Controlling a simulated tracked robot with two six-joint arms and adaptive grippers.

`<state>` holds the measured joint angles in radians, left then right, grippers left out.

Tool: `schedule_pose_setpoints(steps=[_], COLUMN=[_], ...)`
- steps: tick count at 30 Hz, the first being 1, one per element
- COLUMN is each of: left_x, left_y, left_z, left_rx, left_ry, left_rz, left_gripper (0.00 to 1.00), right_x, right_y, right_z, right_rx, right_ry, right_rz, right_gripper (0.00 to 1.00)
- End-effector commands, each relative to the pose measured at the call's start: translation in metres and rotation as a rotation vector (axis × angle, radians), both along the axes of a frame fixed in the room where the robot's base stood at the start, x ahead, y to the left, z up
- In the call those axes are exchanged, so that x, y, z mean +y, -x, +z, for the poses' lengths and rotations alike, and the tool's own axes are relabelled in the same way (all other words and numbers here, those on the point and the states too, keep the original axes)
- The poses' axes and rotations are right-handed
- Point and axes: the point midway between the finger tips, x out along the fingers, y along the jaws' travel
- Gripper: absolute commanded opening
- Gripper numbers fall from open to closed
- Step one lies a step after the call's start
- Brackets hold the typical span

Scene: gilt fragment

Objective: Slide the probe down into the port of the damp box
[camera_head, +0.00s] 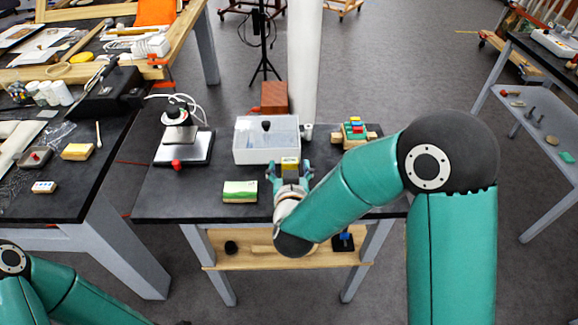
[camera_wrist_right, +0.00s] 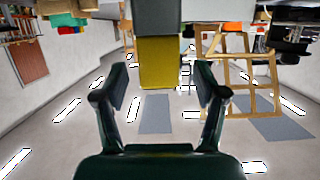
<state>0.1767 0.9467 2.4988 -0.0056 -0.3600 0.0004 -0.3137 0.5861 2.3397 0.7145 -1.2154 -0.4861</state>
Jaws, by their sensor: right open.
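The damp box appears to be the pale, clear-topped box (camera_head: 252,152) at the back middle of the dark table. A small black round piece (camera_head: 266,125) shows at its top; I cannot tell if it is the port. My right gripper (camera_head: 289,172) is at the box's front right, with its open fingers on either side of a yellow block-like piece (camera_head: 290,163), possibly the probe. In the right wrist view the yellow piece (camera_wrist_right: 158,62) stands between and beyond the open fingers (camera_wrist_right: 160,92), joined to a grey part. My left gripper is out of view.
A green-and-cream block (camera_head: 240,191) lies at the table's front. A white column (camera_head: 303,60) rises behind the table.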

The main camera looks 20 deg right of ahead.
Motion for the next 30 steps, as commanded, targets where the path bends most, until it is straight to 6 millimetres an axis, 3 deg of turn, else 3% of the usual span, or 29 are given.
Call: schedule_pose_setpoints(steps=[4,12,24,30], left_x=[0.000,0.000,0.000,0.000], left_y=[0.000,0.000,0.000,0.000], left_z=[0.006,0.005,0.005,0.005], left_rx=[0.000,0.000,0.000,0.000], left_ry=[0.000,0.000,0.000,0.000], left_rz=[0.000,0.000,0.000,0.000], left_gripper=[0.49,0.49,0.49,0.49], right_x=[-0.005,-0.006,-0.006,-0.006], right_y=[-0.015,-0.018,-0.018,-0.017], right_z=[-0.004,-0.005,-0.005,-0.005], right_rx=[0.000,-0.001,-0.001,-0.001], right_ry=[0.000,0.000,0.000,0.000], right_rz=[-0.003,-0.001,-0.002,-0.002], right_gripper=[0.71,0.71,0.06,0.06])
